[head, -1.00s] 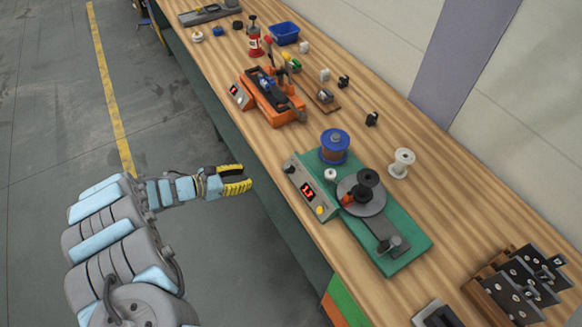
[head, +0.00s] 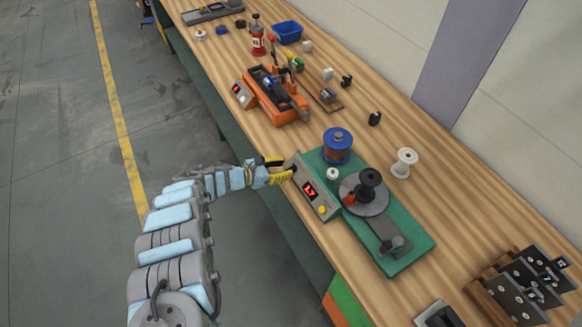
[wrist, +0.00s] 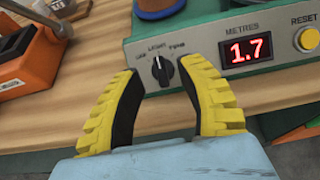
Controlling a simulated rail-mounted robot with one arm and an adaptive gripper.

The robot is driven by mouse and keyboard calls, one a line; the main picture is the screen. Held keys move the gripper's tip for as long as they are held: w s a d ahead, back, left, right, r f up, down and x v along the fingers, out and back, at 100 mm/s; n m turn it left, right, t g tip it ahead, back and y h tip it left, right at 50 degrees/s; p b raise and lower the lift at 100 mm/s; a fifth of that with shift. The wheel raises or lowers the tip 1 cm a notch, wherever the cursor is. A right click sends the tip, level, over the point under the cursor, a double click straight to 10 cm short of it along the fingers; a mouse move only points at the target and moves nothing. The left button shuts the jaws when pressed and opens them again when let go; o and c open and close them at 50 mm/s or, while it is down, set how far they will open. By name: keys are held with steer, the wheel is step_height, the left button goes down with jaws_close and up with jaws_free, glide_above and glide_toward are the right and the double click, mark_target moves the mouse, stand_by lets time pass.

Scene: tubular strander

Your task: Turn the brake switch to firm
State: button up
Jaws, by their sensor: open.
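The brake switch (wrist: 162,71) is a small black rotary knob on the grey front panel of the green machine (head: 405,255). In the wrist view its labels read LIGHT at the top and FIRM at the upper right; the left label is too blurred to read. A pale mark on the knob points up, roughly at LIGHT. My gripper (wrist: 157,75) is open, its yellow-and-black fingers on either side of the knob from this view. I cannot tell whether they touch it. In the head view my gripper (head: 286,168) is at the panel's left end and hides the switch.
The panel carries a red METRES display (wrist: 247,49) reading 1.7 and a yellow RESET button (wrist: 307,39) to the right. A blue-topped spool (head: 337,145) stands behind it. An orange machine (head: 276,100) is farther left. Open floor lies left of the bench.

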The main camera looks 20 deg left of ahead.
mark_target(290, 167)
steer(key=shift+w+d+f, duration=0.35)
steer(key=shift+w+d, duration=0.05)
steer(key=shift+d, duration=0.05)
steer(key=shift+b+x, duration=0.45)
steer(key=shift+x, duration=0.5)
steer(key=shift+w+a+r, duration=0.1)
steer(key=shift+c, duration=0.5)
jaws_close()
